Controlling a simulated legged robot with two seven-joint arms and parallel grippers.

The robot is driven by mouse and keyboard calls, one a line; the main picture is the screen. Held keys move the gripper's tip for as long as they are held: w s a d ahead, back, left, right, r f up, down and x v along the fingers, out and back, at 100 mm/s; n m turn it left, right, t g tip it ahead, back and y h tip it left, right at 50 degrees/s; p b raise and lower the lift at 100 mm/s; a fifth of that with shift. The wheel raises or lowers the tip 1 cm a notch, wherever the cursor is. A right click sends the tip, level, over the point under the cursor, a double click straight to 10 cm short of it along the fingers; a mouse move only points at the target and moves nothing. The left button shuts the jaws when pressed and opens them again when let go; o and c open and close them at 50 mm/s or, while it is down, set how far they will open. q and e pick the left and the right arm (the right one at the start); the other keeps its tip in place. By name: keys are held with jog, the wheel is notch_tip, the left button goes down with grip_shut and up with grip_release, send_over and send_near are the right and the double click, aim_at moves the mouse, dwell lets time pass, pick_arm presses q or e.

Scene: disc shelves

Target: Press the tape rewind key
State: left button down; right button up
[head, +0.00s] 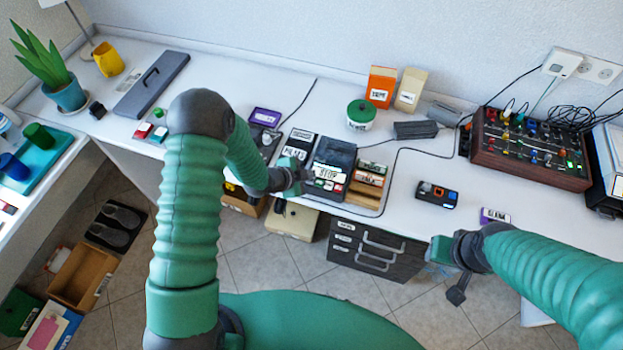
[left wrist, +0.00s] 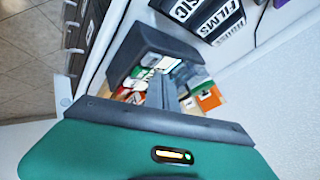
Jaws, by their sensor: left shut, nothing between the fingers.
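The tape machine (head: 336,152) is a dark box on the desk with a white STOP label (head: 326,172) and a row of small white, red and green keys (head: 325,186) along its front. I cannot tell which key is rewind. My left gripper (head: 304,178) is shut and empty, at the left front edge of the machine. In the left wrist view its shut fingers (left wrist: 161,92) point toward small white, green and red pieces beside a dark block (left wrist: 150,45). Whether they touch is unclear. My right gripper (head: 457,288) hangs in front of the desk, away from the machine; its jaws are unclear.
A wooden rack of small boxes (head: 368,182) stands just right of the machine. Dark labelled boxes (head: 294,147) stand to its left. A green-lidded tub (head: 361,115) is behind, and a mixer (head: 530,148) is at right. Black cables cross the desk. Drawers (head: 370,252) are below.

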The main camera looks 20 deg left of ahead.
pick_arm(q)
jog(key=shift+a+f+b, duration=0.1)
jog(key=shift+f+b, duration=0.2)
jog(key=shift+f, duration=0.05)
jog(key=shift+a, duration=0.3)
jog(key=shift+d+f, duration=0.2)
jog(key=shift+a+f+b, duration=0.1)
jog(key=shift+f+b, duration=0.15)
jog(key=shift+b, duration=0.05)
dwell(0.3)
jog(key=shift+r+p, duration=0.6)
jog(key=shift+r, duration=0.3)
